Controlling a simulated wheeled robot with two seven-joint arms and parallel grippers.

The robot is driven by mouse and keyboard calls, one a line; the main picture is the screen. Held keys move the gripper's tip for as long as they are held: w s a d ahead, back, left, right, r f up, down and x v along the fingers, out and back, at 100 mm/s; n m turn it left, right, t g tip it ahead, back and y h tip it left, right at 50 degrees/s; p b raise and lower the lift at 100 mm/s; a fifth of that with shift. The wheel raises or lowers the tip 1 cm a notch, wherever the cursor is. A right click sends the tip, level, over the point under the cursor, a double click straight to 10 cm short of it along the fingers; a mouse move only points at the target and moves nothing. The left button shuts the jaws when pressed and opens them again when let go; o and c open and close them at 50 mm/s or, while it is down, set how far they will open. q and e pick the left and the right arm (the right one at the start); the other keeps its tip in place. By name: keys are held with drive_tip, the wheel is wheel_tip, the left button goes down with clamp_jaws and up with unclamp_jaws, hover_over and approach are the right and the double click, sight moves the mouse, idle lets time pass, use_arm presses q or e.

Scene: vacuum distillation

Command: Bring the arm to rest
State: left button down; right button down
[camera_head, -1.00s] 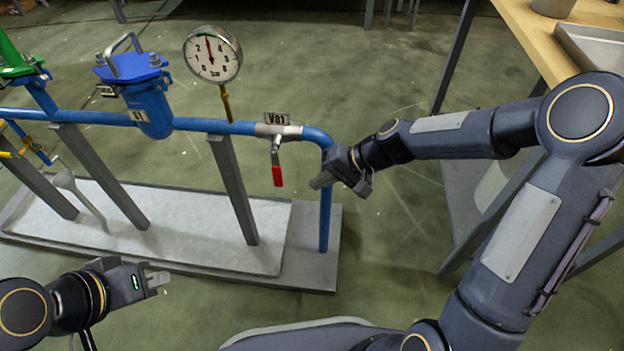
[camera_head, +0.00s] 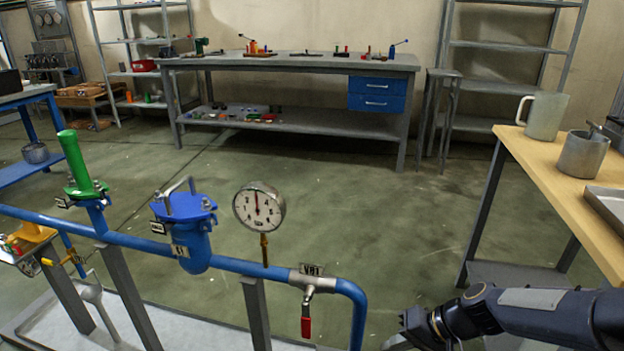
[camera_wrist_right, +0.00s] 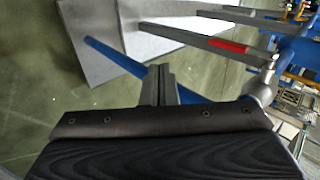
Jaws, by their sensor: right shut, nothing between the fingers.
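My right gripper (camera_head: 396,341) is at the bottom edge of the head view, just right of the blue pipe's downturned end (camera_head: 359,312). In the right wrist view its fingers (camera_wrist_right: 160,86) are together and empty, in front of the blue pipe (camera_wrist_right: 110,58). The arm reaches in from the right edge. Valve V01 (camera_head: 311,281) sits on the pipe with its red handle (camera_head: 306,327) hanging down; the red handle also shows in the wrist view (camera_wrist_right: 222,44). My left gripper is out of view.
A pressure gauge (camera_head: 259,207), a blue filter housing (camera_head: 187,222) and a green-handled valve (camera_head: 80,165) stand along the pipe. A wooden table (camera_head: 545,160) with a jug (camera_head: 545,116) and a metal pot (camera_head: 583,154) is at right. The floor behind the pipe is clear.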

drive_tip(key=s+d+r+t+h, duration=0.1)
drive_tip(key=s+r, duration=0.2)
drive_tip(key=s, duration=0.3)
drive_tip(key=s+d+r+n+t+h, duration=0.1)
drive_tip(key=s+r+h, duration=0.1)
drive_tip(key=s+r, duration=0.35)
drive_tip(key=s+d+r+t+h, duration=0.1)
drive_tip(key=s+r, duration=0.1)
drive_tip(key=s, duration=0.6)
wheel_tip(320, 180, up, 32)
drive_tip(key=p, duration=3.3)
drive_tip(key=shift+w, duration=0.3)
